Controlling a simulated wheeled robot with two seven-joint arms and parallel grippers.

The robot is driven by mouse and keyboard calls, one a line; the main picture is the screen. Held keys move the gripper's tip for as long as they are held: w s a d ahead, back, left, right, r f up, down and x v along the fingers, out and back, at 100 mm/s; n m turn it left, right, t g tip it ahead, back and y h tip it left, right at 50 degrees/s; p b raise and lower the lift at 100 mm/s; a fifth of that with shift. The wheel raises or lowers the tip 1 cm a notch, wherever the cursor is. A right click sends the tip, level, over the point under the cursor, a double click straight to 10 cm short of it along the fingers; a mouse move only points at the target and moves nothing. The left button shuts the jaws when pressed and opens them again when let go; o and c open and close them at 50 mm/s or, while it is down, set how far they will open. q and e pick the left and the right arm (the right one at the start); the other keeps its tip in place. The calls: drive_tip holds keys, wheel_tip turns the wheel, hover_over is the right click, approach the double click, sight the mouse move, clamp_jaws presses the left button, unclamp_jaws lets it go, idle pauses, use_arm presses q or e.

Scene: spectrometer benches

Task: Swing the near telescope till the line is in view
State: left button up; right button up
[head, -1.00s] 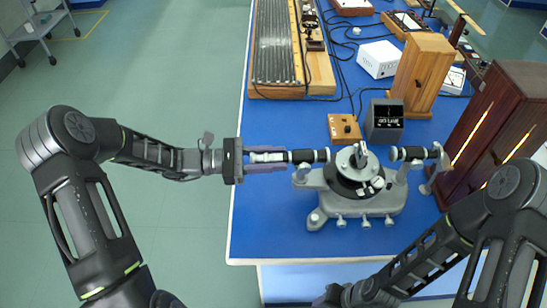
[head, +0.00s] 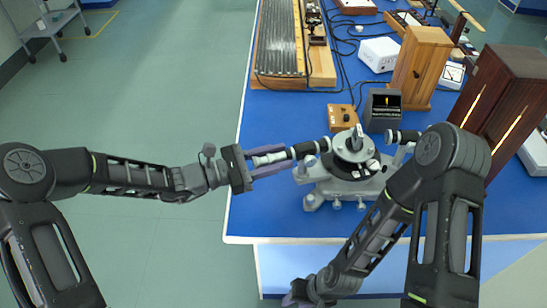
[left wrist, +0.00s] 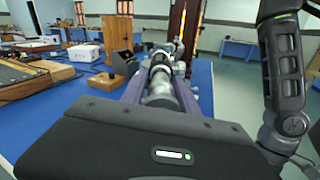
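The spectrometer (head: 350,168) stands on the blue bench with a round table on a grey base. Its near telescope (head: 304,150), a black and silver tube, points left and slightly toward me. My left gripper (head: 268,161) has a finger on each side of the tube's outer end and appears shut on it. The left wrist view shows the telescope (left wrist: 162,82) between the fingers. The other tube (head: 403,136) points right, partly behind my right arm. A small dark screen (head: 384,104) behind shows a short upright yellow line. My right gripper (head: 297,293) is low before the bench; its fingers are unclear.
A wooden block with a black knob (head: 341,117) stands behind the telescope. A wooden case (head: 420,68), a dark cabinet (head: 500,105) and a white box (head: 378,54) stand farther back.

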use_arm(q)
drive_tip(key=shift+o, duration=0.5)
drive_tip(key=shift+a, duration=0.2)
drive_tip(key=b+v, duration=0.1)
drive_tip(key=v, duration=0.6)
drive_tip(key=shift+a, duration=0.2)
drive_tip(key=shift+s+a, duration=0.1)
drive_tip(key=shift+s, duration=0.05)
